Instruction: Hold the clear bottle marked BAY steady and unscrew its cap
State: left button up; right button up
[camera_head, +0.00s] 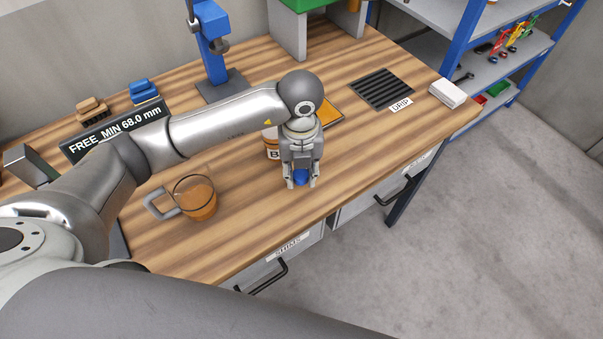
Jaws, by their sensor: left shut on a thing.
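My left gripper (301,182) points down over the wooden workbench (245,235), near its front edge. Its fingers are shut on a small blue thing (301,176), which looks like a cap. A bottle (270,144) with a white label stands just behind and to the left of the gripper. Only a letter B shows on the label; the gripper and wrist hide the rest of the bottle and its top. I cannot tell whether the blue thing touches the bench. My right gripper is not in view.
A glass mug (198,203) of amber liquid stands left of the gripper. Behind are a sign (115,130), a blue stand (212,45) and a yellow-orange pad (328,112). A black ribbed mat (382,88) and white block (447,93) lie right. The bench's right front is clear.

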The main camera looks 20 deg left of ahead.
aim_at(301, 179)
pick_arm(q)
jog(key=shift+w+f, duration=0.45)
jog(key=shift+f, duration=0.05)
notch_tip(301, 179, down, 3)
jog(key=shift+w+p, duration=0.1)
jog(key=shift+p, duration=0.95)
jog(key=shift+f, duration=0.2)
jog(key=shift+f, duration=0.15)
jog(key=o, duration=0.7)
jog(key=shift+f+b, duration=0.1)
jog(key=shift+b, duration=0.2)
jog(key=o, duration=0.4)
jog(key=shift+r, duration=0.2)
